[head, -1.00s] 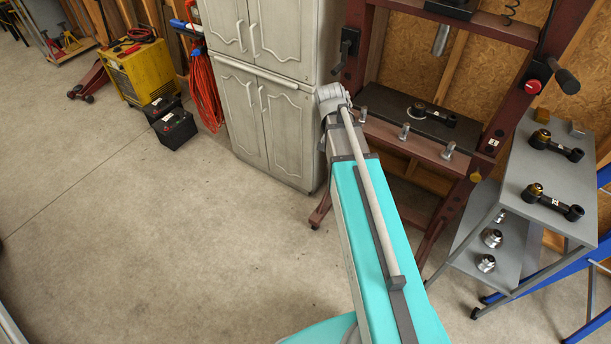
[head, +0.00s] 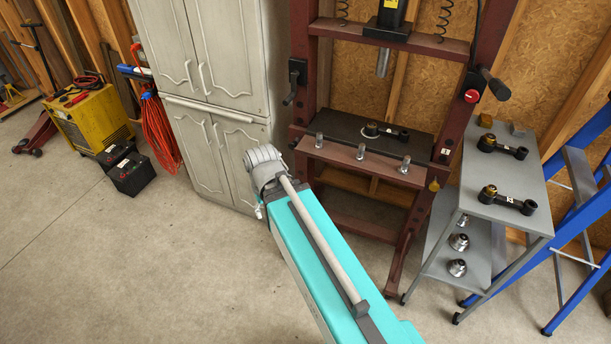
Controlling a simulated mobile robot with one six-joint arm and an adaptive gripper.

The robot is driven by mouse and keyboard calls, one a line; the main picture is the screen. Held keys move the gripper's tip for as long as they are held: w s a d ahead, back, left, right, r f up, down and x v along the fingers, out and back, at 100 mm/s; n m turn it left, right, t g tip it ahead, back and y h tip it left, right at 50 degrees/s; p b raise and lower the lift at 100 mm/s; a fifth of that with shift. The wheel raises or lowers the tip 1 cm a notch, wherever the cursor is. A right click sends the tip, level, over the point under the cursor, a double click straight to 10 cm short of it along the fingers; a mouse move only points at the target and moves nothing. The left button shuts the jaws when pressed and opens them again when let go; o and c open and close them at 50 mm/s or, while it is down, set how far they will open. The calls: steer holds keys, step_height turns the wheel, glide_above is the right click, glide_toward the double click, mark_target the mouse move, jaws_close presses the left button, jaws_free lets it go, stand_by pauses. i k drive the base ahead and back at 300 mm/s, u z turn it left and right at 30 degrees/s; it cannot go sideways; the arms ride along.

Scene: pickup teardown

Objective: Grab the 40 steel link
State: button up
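Three dark links with round ends are in the head view, and I cannot read a number on any of them. One link (head: 503,148) lies toward the back of the grey cart's top shelf (head: 478,174). A second link (head: 507,200) lies nearer the front of that shelf, with a brassy piece at its left end and a white mark on its bar. A third link (head: 386,132) lies on the dark bed plate of the press, with a pale ring at its left end. My gripper is not in view, so its state is hidden.
A blue ladder (head: 580,190) is right of the cart. Grey cabinets (head: 215,75) stand left. Open concrete floor (head: 120,260) lies at lower left.

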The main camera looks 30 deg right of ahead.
mark_target(403, 136)
steer(key=z, duration=0.7)
steer(key=k, duration=0.65)
steer(key=z, duration=0.45)
steer(key=i, duration=0.5)
